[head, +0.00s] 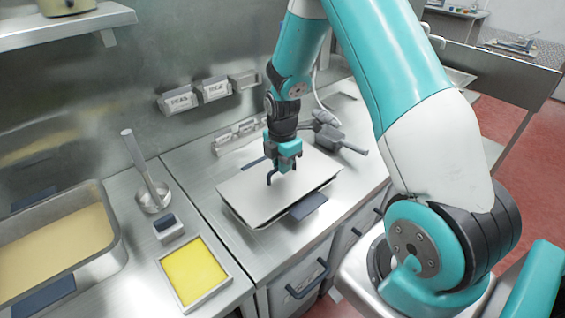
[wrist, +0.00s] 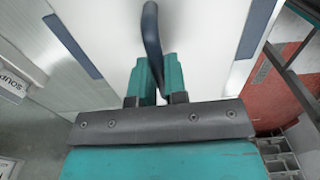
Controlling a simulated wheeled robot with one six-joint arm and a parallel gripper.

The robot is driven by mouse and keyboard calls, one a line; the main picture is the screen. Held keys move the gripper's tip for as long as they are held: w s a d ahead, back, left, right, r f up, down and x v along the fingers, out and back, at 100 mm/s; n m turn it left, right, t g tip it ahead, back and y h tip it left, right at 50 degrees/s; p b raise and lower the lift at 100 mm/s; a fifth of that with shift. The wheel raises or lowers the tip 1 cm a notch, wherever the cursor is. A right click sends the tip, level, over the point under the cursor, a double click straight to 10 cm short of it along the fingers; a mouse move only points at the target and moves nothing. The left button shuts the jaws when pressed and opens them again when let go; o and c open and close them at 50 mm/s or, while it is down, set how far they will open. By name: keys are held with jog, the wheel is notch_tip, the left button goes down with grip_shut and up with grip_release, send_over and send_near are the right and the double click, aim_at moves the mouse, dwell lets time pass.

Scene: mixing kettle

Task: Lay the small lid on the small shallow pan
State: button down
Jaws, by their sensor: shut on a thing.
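The small lid (head: 262,190) is a flat pale rectangular plate with a dark upright handle (wrist: 151,35) in its middle. My gripper (head: 283,170) points down and is shut on that handle. The small shallow pan (head: 307,206) is directly under the lid; mainly its dark blue side grips show, at the front right and back left in the head view. These grips also stick out on both sides of the lid in the wrist view (wrist: 72,46). The lid covers the pan's inside. I cannot tell whether the lid touches the rim all round.
A large deep pan (head: 118,245) with tan contents stands at the left. A yellow-filled tray (head: 193,270), a small grey block (head: 169,230) and a metal holder with an upright handle (head: 152,195) stand nearby. A grey long-handled tool (head: 330,138) lies behind the lid. Labelled holders (head: 179,99) line the wall.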

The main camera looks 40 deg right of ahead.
jog(key=shift+f, duration=0.5)
jog(key=shift+f+b, duration=0.2)
jog(key=shift+b, duration=0.2)
jog(key=c, duration=0.6)
grip_release()
jog(key=shift+r, duration=0.1)
jog(key=shift+r+p, duration=2.9)
jog(key=shift+r, duration=0.55)
